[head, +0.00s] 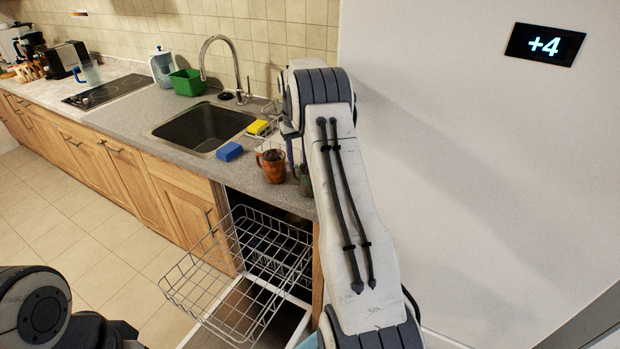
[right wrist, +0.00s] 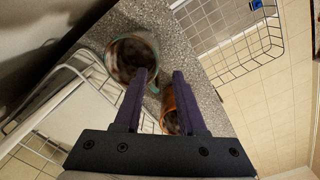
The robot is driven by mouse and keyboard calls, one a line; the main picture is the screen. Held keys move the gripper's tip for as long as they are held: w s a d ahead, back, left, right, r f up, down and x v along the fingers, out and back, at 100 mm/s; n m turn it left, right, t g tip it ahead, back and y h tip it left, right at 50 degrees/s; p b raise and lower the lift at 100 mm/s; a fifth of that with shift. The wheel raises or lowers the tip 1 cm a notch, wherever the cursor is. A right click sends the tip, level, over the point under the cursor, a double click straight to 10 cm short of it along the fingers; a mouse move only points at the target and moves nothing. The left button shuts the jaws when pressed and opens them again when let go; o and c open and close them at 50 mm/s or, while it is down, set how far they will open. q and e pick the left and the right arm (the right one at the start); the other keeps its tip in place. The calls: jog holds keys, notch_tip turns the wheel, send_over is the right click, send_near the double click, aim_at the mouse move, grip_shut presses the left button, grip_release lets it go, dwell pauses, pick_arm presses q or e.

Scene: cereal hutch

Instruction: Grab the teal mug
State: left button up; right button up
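The teal mug (right wrist: 124,56) shows in the right wrist view, with a dark inside and a teal rim, on the grey counter. In the head view only a small greenish part of it (head: 305,182) shows beside my right arm. My right gripper (right wrist: 163,74) is open, with two purple fingers. The left finger in the wrist view overlaps the mug's lower right edge; I cannot tell whether they touch. In the head view my arm hides most of this gripper. My left gripper is not seen; only dark left-arm parts show at the lower left.
An orange-brown mug (head: 272,167) stands close by on the counter; the right finger overlaps it in the wrist view (right wrist: 172,118). A blue sponge (head: 229,152), a yellow sponge (head: 258,127) and the sink (head: 203,129) lie left. An open dishwasher rack (head: 215,290) juts out below.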

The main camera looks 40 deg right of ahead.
send_over(302, 191)
jog(key=w, duration=0.1)
notch_tip(302, 191, down, 4)
jog(key=shift+f+p, duration=0.25)
jog(key=shift+p, duration=0.15)
jog(key=f+p, duration=0.1)
jog(key=f, duration=0.1)
jog(key=f+p, duration=0.1)
jog(key=f, duration=0.2)
jog(key=shift+s+d+p, duration=0.15)
jog(key=shift+s+p, duration=0.05)
jog(key=shift+p, duration=0.1)
jog(key=shift+f, duration=0.2)
grip_shut()
jog(key=shift+w+r, duration=0.1)
dwell(0.4)
